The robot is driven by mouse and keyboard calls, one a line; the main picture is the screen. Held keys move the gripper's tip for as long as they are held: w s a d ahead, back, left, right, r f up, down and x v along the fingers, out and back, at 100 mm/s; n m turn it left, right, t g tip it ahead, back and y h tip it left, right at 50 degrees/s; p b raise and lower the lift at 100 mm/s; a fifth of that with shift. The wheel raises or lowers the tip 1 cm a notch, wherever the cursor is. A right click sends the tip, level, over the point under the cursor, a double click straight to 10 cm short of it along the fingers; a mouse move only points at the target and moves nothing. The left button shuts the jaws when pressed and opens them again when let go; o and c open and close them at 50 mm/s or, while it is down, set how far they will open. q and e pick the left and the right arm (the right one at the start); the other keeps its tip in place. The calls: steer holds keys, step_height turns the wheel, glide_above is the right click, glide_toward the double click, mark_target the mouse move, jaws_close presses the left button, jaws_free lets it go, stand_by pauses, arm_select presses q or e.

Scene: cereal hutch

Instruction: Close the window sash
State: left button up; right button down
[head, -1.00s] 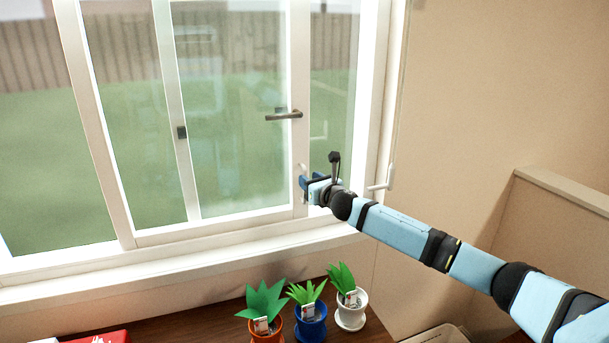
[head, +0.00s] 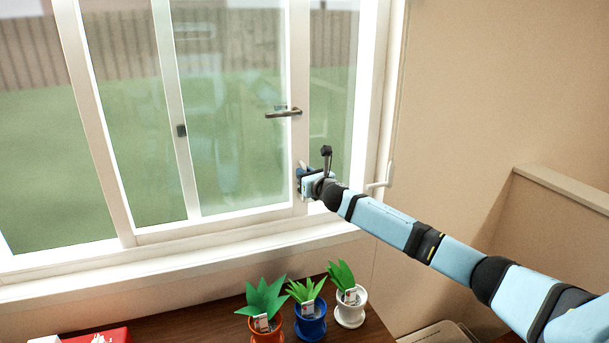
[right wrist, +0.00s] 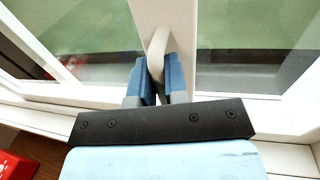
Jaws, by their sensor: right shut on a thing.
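The window sash (head: 296,60) is a white-framed pane. A glazed strip shows between its right upright and the right side of the window frame (head: 370,80). A dark lever handle (head: 283,114) sits on that upright. My right gripper (head: 304,180) is at the lower part of the upright. In the right wrist view its blue fingers (right wrist: 160,82) are shut on a small white pull handle (right wrist: 157,50) that stands out from the upright (right wrist: 172,14). In the head view the gripper mostly hides this pull. My left gripper is not in view.
Three potted plants, in an orange pot (head: 266,329), a blue pot (head: 310,322) and a white pot (head: 350,309), stand on the brown surface below the sill. A red object (head: 105,336) lies at lower left. A white latch (head: 384,180) is right of the frame.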

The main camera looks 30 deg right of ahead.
steer(key=w+a+p, duration=0.1)
steer(key=a, duration=0.4)
steer(key=w+a+p, duration=0.1)
steer(key=a, duration=0.4)
steer(key=w+a+p, duration=0.1)
steer(key=a, duration=0.5)
steer(key=shift+w+r, duration=0.15)
steer(key=shift+w, duration=0.2)
steer(key=w+a, duration=0.1)
steer(key=a, duration=0.4)
steer(key=w+a, duration=0.1)
steer(key=a, duration=0.4)
steer(key=w+a, duration=0.2)
steer(key=a, duration=0.4)
steer(key=shift+a, duration=0.4)
steer(key=c, duration=1.2)
jaws_free()
steer(key=shift+w+a, duration=0.1)
steer(key=shift+a, duration=0.05)
steer(key=shift+o, duration=0.2)
steer(key=shift+a, duration=0.1)
